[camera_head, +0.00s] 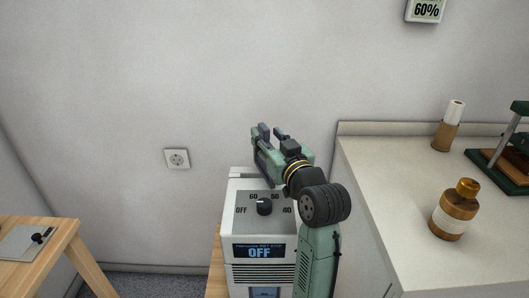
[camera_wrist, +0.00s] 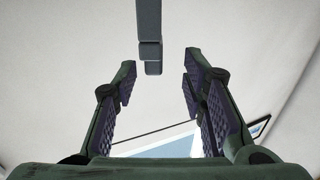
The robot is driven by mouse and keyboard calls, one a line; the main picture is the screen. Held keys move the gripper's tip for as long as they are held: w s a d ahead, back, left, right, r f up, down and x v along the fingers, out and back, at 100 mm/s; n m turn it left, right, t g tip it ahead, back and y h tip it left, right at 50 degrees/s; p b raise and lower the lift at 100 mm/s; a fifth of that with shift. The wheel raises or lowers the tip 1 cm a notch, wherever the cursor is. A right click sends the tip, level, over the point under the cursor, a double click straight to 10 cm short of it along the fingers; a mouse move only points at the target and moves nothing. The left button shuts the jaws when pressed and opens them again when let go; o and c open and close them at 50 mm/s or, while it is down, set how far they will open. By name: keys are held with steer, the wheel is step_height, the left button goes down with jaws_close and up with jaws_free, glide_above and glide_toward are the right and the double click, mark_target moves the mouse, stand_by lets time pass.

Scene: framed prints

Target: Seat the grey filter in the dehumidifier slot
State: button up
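The white dehumidifier (camera_head: 233,228) stands low in the middle of the head view. It has a black dial (camera_head: 264,207) marked OFF, 60, 50 and 40, and a display (camera_head: 259,251) reading OFF. My gripper (camera_head: 271,131) is above and behind its top in that view. The wrist view shows its two fingers (camera_wrist: 159,66) well apart with nothing between them. A dark grey bar (camera_wrist: 149,25) hangs into the top of the wrist view beyond the fingertips; I cannot tell what it is. I cannot make out a grey filter for certain, and no slot opening shows clearly.
A white counter (camera_head: 390,190) at the right carries a brown-and-white bottle (camera_head: 454,210), a roll on a brown base (camera_head: 449,125) and a green-based device (camera_head: 500,170). A wooden table (camera_head: 62,250) with a grey panel (camera_head: 20,242) stands at the left. A wall socket (camera_head: 177,158) is behind.

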mark_target(267, 133)
steer(key=x, duration=0.1)
steer(key=p+x, duration=0.1)
steer(key=x, duration=0.2)
steer(key=shift+w+d+p, duration=0.15)
steer(key=shift+w+p, duration=0.2)
steer(key=shift+w, duration=0.15)
steer(key=shift+f, duration=0.1)
steer(key=shift+c, duration=0.5)
jaws_close()
